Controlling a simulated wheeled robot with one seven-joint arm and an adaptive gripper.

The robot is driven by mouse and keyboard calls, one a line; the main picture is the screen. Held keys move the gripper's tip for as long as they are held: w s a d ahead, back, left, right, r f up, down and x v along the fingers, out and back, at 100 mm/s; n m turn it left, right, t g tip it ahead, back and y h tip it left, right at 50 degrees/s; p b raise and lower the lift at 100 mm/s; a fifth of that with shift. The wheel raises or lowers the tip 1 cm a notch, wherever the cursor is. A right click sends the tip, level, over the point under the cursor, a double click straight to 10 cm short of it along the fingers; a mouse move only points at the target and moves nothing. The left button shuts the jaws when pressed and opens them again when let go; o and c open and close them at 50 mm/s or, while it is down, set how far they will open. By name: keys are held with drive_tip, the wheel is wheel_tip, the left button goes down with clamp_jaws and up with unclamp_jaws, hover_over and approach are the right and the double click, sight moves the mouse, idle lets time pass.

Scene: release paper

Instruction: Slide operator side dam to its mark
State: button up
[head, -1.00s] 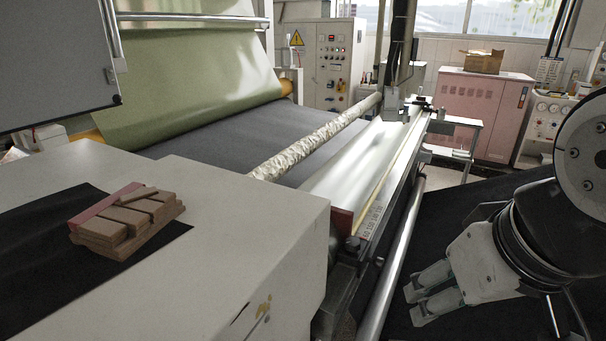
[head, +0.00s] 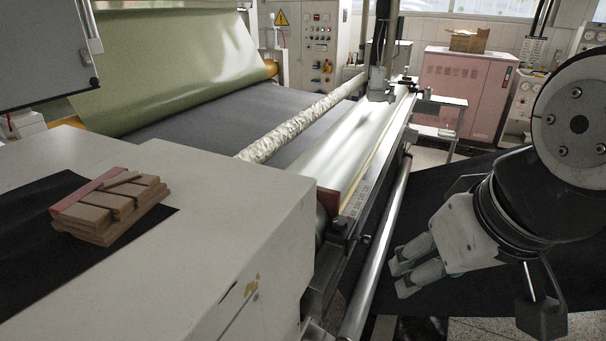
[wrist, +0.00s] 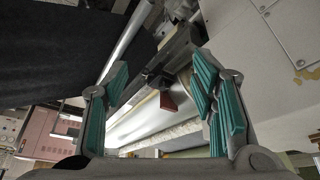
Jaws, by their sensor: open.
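A reddish-brown block (head: 328,202), which looks like the operator side dam, stands at the near end of the long shiny trough (head: 345,150). In the wrist view a dark red piece (wrist: 168,101), apparently the same dam, shows beyond and between the fingers. My gripper (head: 403,273) is open and empty, right of the trough and its front rail, apart from the dam. In the wrist view its teal-padded fingers (wrist: 160,70) are spread wide. A pale strip with small markings (head: 357,198) runs along the trough's edge; I cannot make out a particular mark.
A white machine housing (head: 235,215) stands left of the trough's near end, with brown blocks (head: 110,205) on a black mat. A steel rail (head: 378,255) runs along the front. A crinkled roller (head: 300,122) lies behind the trough. Dark floor matting (head: 440,195) lies open to the right.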

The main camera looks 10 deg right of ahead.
drive_tip(key=shift+c, duration=0.9)
drive_tip(key=m+t+y+b, duration=0.6)
drive_tip(key=m+y+b, duration=1.15)
drive_tip(key=m, duration=0.95)
approach(366, 240)
drive_tip(key=w+a+h+b, duration=0.1)
drive_tip(key=w+a, duration=0.1)
drive_tip(key=w+a+r+h+b, duration=0.1)
drive_tip(key=w+a+b, duration=0.1)
drive_tip(key=a, duration=0.1)
drive_tip(key=w+a+h+b, duration=0.1)
drive_tip(key=a, duration=0.2)
drive_tip(key=shift+w+r, duration=0.15)
drive_tip(key=shift+w, duration=0.25)
drive_tip(key=shift+c, duration=0.5)
